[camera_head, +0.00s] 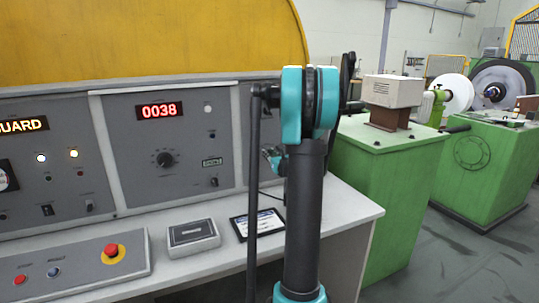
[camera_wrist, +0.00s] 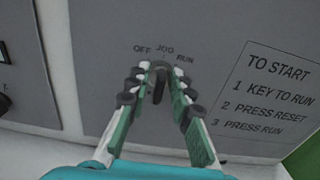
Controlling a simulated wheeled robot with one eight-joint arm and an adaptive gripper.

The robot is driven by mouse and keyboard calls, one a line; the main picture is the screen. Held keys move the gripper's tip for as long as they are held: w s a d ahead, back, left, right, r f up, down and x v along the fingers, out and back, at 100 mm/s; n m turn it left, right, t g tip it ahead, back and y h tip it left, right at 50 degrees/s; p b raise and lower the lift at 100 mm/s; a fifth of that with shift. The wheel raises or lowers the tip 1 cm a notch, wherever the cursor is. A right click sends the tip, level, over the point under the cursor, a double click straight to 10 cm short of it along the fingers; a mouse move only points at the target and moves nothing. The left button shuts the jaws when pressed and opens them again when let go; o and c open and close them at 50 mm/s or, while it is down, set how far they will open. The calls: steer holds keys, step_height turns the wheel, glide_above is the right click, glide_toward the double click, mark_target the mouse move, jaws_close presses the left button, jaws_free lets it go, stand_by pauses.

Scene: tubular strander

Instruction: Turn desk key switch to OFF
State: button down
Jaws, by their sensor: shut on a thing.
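The desk key switch (camera_wrist: 158,80) is a small dark key on the grey panel in the wrist view. The labels OFF, JOG and RUN arc above it from left to right. My gripper (camera_wrist: 158,70) is shut on the key, with one fingertip on each side. The key looks roughly upright, toward JOG, but the fingers partly cover it, so its exact angle is unclear. In the head view part of my gripper (camera_head: 271,158) shows beside my arm at the panel's right end, and the key is hidden there.
A card (camera_wrist: 262,95) headed TO START is right of the key. The grey panel (camera_head: 220,130) shows a red 0038 display (camera_head: 159,111). A red emergency button (camera_head: 111,251) and a small grey box (camera_head: 192,235) are on the desk. A green machine (camera_head: 385,180) stands to the right.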

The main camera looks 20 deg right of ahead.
steer(key=shift+n, duration=0.3)
steer(key=n, duration=0.4)
steer(key=shift+a+n, duration=0.1)
steer(key=shift+n, duration=2)
steer(key=c, duration=1.7)
jaws_free()
steer(key=s, duration=1.2)
steer(key=shift+d, duration=0.2)
